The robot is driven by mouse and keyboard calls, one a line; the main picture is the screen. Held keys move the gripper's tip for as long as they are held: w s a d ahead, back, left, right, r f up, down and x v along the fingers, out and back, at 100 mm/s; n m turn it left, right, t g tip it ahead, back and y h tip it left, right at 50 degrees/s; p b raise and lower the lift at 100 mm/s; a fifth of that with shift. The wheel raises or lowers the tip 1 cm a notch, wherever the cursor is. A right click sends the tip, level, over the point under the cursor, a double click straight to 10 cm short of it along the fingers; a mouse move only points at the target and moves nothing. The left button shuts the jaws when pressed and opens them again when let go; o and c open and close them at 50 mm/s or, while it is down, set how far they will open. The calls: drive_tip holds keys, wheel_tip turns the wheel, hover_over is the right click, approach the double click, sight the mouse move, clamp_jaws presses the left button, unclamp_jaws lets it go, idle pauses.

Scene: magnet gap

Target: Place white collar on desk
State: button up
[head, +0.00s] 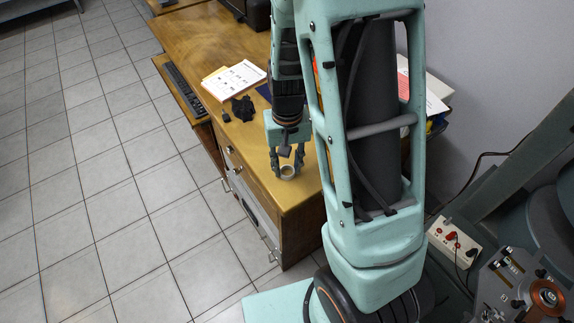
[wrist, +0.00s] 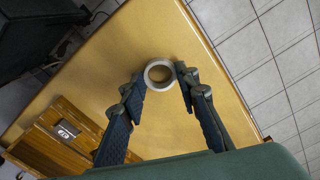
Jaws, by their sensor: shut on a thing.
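The white collar (head: 287,171) is a small pale ring at the near end of the wooden desk (head: 300,195) in the head view. My gripper (head: 287,165) is above the desk top with its fingers pointing down and shut on the collar. In the wrist view the collar (wrist: 160,74) sits between the two fingertips (wrist: 161,82), its round opening facing the camera. The desk top (wrist: 120,60) shows behind it. I cannot tell whether the collar touches the desk or hangs just above it.
White papers (head: 234,80), a small black object (head: 243,108) and a keyboard (head: 184,90) lie farther back on the left. The desk's edge is close to the collar. My arm hides much of the desk's right side. A beige box with red knobs (head: 453,241) stands at lower right.

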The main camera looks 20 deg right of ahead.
drive_tip(key=shift+f, duration=0.2)
drive_tip(key=o, duration=1)
drive_tip(key=shift+r, duration=0.1)
drive_tip(key=shift+o, duration=0.2)
wheel_tip(320, 180, up, 12)
drive_tip(key=p, duration=0.2)
drive_tip(key=shift+r, duration=0.2)
